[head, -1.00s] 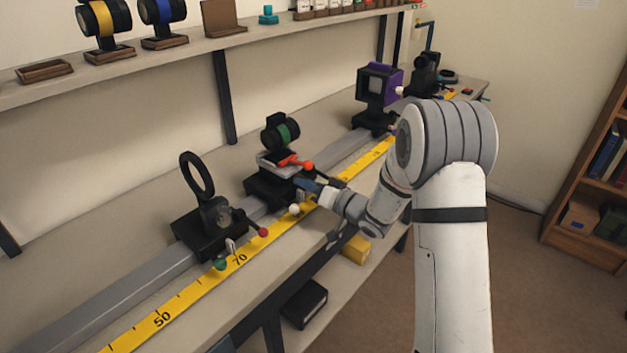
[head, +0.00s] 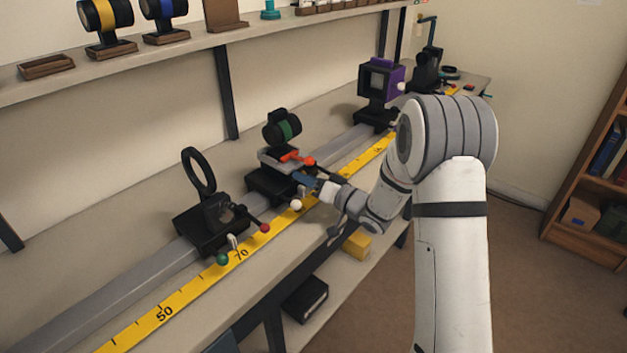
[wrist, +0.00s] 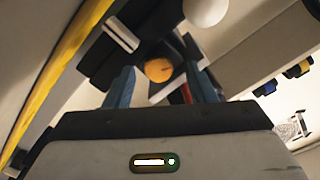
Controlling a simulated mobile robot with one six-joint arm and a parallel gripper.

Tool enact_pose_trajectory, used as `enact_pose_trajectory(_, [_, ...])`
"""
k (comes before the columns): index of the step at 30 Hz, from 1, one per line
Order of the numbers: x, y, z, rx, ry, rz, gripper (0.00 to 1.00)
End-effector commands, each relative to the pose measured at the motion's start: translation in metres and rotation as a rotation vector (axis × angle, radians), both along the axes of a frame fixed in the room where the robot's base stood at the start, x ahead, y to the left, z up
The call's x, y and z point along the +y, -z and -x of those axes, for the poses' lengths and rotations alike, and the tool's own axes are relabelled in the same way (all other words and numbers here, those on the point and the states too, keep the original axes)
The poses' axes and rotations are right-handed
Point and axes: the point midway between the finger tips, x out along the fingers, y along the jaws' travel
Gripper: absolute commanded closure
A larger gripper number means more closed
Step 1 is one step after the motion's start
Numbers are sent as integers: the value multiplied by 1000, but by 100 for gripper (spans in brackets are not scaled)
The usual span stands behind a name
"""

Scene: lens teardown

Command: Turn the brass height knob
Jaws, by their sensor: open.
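A round golden-orange knob (wrist: 158,69), which looks like the brass height knob, shows in the wrist view on a dark carriage. My gripper (wrist: 160,80) is open, with one blue-grey finger on each side of the knob; I cannot tell whether either touches it. In the head view, my gripper (head: 310,182) is at the front right of the dark carriage (head: 268,186) bearing the green-banded lens (head: 282,128). The knob cannot be made out there. A red-orange lever (head: 296,157) ends in a ball just above my gripper.
A white ball (head: 296,205) is close beside my gripper and also shows in the wrist view (wrist: 205,10). A ring holder (head: 198,172) stands left on the rail, a purple-sided box (head: 380,82) right. A yellow scale (head: 200,290) runs along the front.

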Motion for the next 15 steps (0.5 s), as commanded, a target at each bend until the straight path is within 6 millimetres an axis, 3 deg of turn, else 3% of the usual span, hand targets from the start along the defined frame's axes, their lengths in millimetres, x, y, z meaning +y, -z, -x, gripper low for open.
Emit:
enact_pose_trajectory(5, [-8,0,5,2,2,1,50])
enact_pose_trajectory(15, [-51,0,39,0,4,0,50])
